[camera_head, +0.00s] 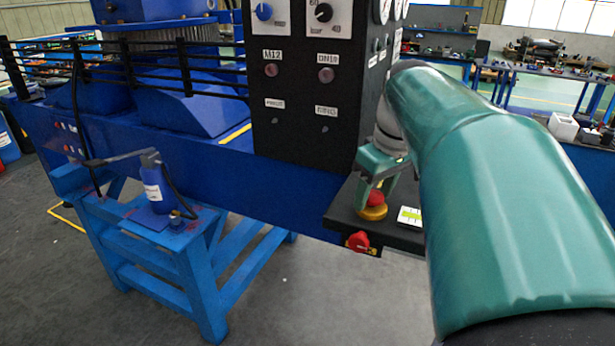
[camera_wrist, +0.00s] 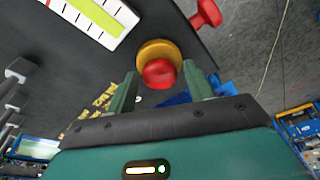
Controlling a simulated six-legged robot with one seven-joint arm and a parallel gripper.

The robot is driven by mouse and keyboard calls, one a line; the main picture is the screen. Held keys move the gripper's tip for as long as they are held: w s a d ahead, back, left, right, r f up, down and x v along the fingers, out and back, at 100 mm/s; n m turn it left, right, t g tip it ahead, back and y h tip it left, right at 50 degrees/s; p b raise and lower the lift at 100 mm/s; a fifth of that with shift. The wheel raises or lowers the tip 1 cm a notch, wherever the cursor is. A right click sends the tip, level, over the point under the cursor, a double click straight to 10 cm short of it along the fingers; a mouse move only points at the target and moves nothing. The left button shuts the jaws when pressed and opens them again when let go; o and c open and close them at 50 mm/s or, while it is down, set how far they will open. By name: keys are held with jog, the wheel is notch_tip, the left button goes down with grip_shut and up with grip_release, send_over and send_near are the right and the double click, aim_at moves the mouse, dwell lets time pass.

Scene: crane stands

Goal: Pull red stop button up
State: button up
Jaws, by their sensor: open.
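The red stop button (camera_head: 375,198) sits on a round yellow base (camera_head: 373,213) on the dark shelf of the control panel. In the wrist view the red stop button (camera_wrist: 159,74) and its yellow base (camera_wrist: 158,50) lie between the fingertips of my gripper (camera_wrist: 160,71). The fingers are apart, one on each side of the button, with a visible gap on both sides. In the head view my gripper (camera_head: 374,183) is directly above the button and partly covers it. I cannot tell whether the fingertips reach down past the button's head.
A second red knob (camera_head: 358,242) sticks out of the shelf's front edge; it also shows in the wrist view (camera_wrist: 207,13). A white and yellow-green gauge label (camera_head: 410,216) lies right of the button. The black control panel (camera_head: 305,100) rises behind. A blue stand (camera_head: 200,260) is at left.

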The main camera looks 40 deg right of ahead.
jog(key=shift+c, duration=0.4)
jog(key=c, duration=0.7)
jog(key=shift+o, duration=0.2)
jog(key=shift+r, duration=0.75)
jog(key=o, duration=0.9)
jog(key=shift+c, duration=0.2)
